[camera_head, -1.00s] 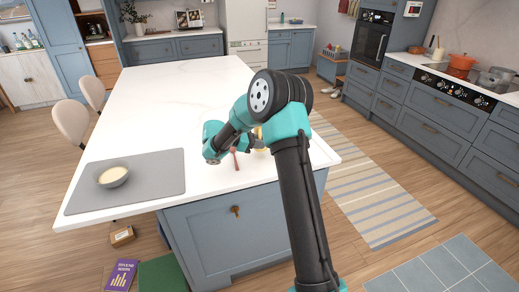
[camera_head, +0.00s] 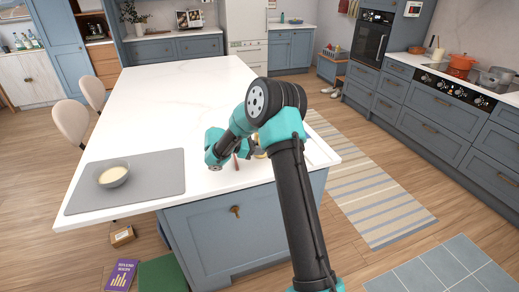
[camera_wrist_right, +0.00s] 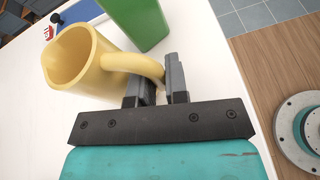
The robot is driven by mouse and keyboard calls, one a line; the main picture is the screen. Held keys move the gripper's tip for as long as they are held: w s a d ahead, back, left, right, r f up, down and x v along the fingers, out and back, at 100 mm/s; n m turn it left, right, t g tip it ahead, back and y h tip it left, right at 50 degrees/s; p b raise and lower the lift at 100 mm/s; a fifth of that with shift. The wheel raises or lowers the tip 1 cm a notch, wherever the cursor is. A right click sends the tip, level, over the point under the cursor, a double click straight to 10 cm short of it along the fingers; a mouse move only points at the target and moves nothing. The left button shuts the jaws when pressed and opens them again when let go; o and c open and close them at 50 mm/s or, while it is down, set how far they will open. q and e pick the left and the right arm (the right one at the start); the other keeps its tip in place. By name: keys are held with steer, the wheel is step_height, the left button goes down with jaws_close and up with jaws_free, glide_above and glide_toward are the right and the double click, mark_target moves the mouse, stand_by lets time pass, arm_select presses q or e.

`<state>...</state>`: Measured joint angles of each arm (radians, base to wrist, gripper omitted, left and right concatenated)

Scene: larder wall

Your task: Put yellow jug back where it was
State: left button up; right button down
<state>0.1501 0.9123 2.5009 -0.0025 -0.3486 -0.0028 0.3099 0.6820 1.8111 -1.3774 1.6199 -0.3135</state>
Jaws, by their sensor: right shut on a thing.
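The yellow jug (camera_wrist_right: 78,61) is in the right wrist view, its open mouth facing the upper left of the picture. My right gripper (camera_wrist_right: 159,75) is shut on the jug's loop handle, at the end away from the mouth. In the head view only a small yellow bit of the jug (camera_head: 260,153) shows; my right arm hides the rest and the fingertips. I cannot tell whether the jug touches the white worktop (camera_head: 180,90). My left gripper is in neither view.
A green block-like thing (camera_wrist_right: 137,20) stands close beside the jug. A thin reddish-brown thing (camera_head: 236,162) lies by my wrist. A grey mat (camera_head: 160,180) with a bowl (camera_head: 113,174) is at the left. The worktop's far part is clear.

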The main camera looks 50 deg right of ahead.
steer(key=c, duration=1.1)
jaws_free()
steer(key=shift+f, duration=0.1)
steer(key=v, duration=1.2)
steer(key=shift+a, duration=0.1)
